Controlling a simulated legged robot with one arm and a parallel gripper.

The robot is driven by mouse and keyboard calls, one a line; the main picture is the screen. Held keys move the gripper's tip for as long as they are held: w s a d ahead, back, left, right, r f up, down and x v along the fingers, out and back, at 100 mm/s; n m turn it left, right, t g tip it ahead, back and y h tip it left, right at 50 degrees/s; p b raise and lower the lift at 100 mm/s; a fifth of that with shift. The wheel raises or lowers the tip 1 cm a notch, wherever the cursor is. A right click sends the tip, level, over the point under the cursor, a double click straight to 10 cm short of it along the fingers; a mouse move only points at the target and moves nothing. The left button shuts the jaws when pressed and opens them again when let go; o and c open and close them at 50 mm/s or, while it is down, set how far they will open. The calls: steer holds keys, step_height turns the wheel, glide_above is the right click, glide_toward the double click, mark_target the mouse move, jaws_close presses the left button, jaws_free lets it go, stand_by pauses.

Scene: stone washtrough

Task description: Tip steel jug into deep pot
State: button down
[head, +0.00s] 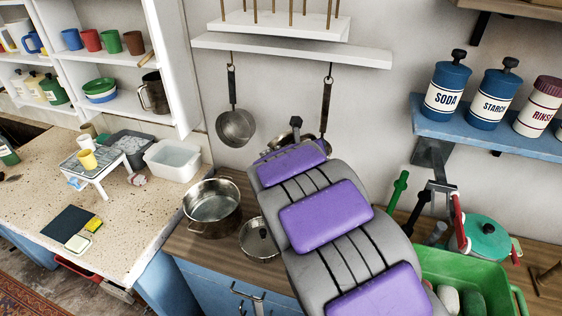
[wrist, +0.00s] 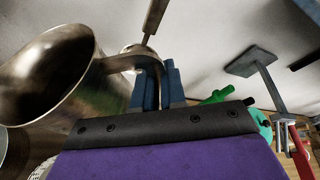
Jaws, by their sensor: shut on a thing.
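The steel jug (wrist: 48,78) is at the left of the wrist view, with its wide mouth facing left. My gripper (wrist: 156,78) has its blue fingers shut on the jug's handle. The jug is held up off the counter; its contents cannot be seen. In the head view my arm hides most of the gripper, and a bit of shiny metal shows past the arm's end, too little to name surely. The deep pot (head: 211,208) is a steel pot standing upright on the wooden counter, left of my arm. Its mouth is open and its inside looks pale.
A white tub (head: 172,160) is behind left on the speckled counter. Two pans, one at left (head: 235,127), hang on the wall. A green crate (head: 470,272) and blue shelf (head: 490,128) with canisters are at right.

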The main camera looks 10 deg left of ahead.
steer(key=s+d+r+p, duration=0.1)
steer(key=d+r+p, duration=0.2)
steer(key=d, duration=0.8)
steer(key=shift+n+y, duration=0.4)
steer(key=a+p, duration=0.1)
steer(key=a, duration=0.2)
steer(key=w+a+f+p, duration=0.1)
steer(key=a+p, duration=0.1)
steer(key=a, duration=0.2)
steer(key=w+a+p, duration=0.1)
steer(key=a+p, duration=0.1)
steer(key=a, duration=0.2)
steer(key=shift+w+f, duration=0.25)
steer(key=shift+f, duration=0.05)
steer(key=a+f+p, duration=0.1)
steer(key=a, duration=0.2)
steer(key=a+f+p, duration=0.2)
steer(key=a, duration=0.1)
steer(key=a+f+p, duration=0.1)
steer(key=a+p, duration=0.1)
steer(key=a, duration=0.2)
steer(key=shift+s+f, duration=0.2)
steer(key=shift+s, duration=0.2)
steer(key=s+a+f+m+p, duration=0.3)
steer(key=s+a+f, duration=0.5)
steer(key=f, duration=0.5)
steer(key=shift+s+a+h, duration=0.25)
steer(key=shift+s+h, duration=0.05)
steer(key=shift+s, duration=0.65)
